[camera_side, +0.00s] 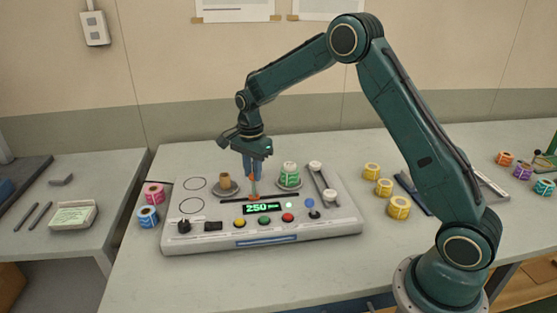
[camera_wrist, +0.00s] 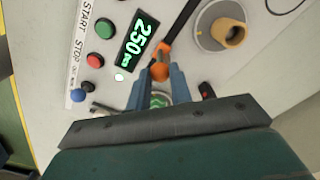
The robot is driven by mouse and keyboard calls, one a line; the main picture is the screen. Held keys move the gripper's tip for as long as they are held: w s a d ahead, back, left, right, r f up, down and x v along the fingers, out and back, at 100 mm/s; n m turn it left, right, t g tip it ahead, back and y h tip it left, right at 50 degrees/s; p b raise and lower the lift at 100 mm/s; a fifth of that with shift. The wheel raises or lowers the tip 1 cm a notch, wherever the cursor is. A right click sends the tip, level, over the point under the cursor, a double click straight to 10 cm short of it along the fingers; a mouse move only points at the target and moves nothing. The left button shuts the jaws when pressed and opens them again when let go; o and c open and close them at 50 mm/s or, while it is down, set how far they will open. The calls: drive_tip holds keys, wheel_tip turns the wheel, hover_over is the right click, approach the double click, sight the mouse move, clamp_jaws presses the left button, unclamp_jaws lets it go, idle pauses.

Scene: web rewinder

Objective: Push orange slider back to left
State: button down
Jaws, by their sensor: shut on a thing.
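The orange slider (camera_wrist: 162,50) stands up from a dark straight slot (camera_wrist: 182,22) in the rewinder's top panel. In the side view the slider (camera_side: 253,182) is near the middle of the slot (camera_side: 284,195), just behind the green display. My gripper (camera_side: 253,174) comes straight down over it. In the wrist view my gripper (camera_wrist: 160,76) has its two blue fingers shut on the slider's orange knob. The slot's left part is bare; its other part is partly hidden by the fingers in the wrist view.
The display (camera_side: 262,209) reads 250. A tan core (camera_side: 224,181) on a round plate stands left of the slider, a green roll (camera_side: 290,174) to its right. Coloured buttons (camera_side: 264,220) line the front. A roller arm (camera_side: 322,182) is at the right. Loose rolls lie beside the rewinder.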

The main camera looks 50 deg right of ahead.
drive_tip(key=w+a, duration=0.6)
drive_tip(key=shift+r, duration=0.1)
drive_tip(key=c, duration=1.3)
unclamp_jaws()
drive_tip(key=shift+c, duration=0.2)
drive_tip(key=shift+o, duration=0.4)
drive_tip(key=shift+d, duration=0.1)
wheel_tip(320, 180, up, 14)
drive_tip(key=shift+s, duration=0.1)
